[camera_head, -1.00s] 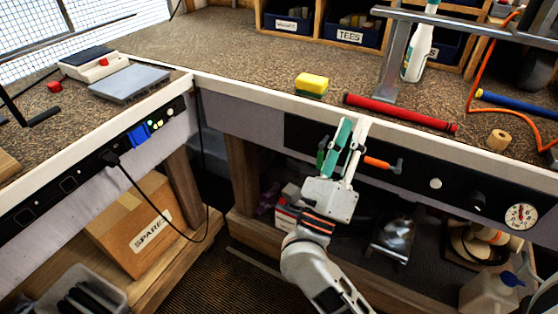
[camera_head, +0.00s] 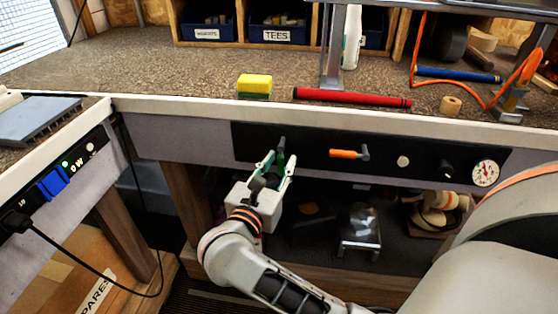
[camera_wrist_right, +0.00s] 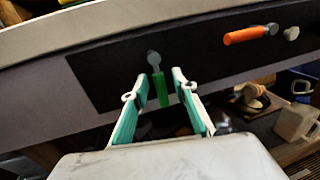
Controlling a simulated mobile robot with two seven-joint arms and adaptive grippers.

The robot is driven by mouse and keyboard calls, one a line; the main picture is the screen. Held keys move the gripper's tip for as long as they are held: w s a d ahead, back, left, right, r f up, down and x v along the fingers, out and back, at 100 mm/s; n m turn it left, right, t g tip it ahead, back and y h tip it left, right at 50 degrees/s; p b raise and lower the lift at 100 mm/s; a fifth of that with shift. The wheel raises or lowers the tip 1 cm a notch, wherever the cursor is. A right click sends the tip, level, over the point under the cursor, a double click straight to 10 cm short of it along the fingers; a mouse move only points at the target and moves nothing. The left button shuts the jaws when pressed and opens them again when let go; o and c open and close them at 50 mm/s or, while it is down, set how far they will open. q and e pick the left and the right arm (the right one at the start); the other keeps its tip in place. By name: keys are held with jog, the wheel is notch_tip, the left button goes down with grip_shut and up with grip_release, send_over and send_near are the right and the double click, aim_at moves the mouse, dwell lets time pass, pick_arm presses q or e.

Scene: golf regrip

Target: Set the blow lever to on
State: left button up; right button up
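A black panel (camera_head: 400,161) on the bench front carries two levers. One has a green handle (camera_wrist_right: 161,90) that hangs down from a grey pivot; in the head view its upper part (camera_head: 281,147) shows between my fingers. The other has an orange handle (camera_head: 345,154) pointing left, also seen in the wrist view (camera_wrist_right: 243,36). I cannot read which is the blow lever. My right gripper (camera_head: 280,163) is open at the green lever. In the wrist view its fingers (camera_wrist_right: 160,78) stand on either side of the handle, with gaps visible. My left gripper is out of view.
A red grip (camera_head: 352,97) and a yellow-green sponge (camera_head: 255,86) lie on the bench above. My own arm link fills the lower right.

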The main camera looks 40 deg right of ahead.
jog(key=shift+w+d, duration=0.35)
jog(key=shift+d, duration=0.3)
grip_shut()
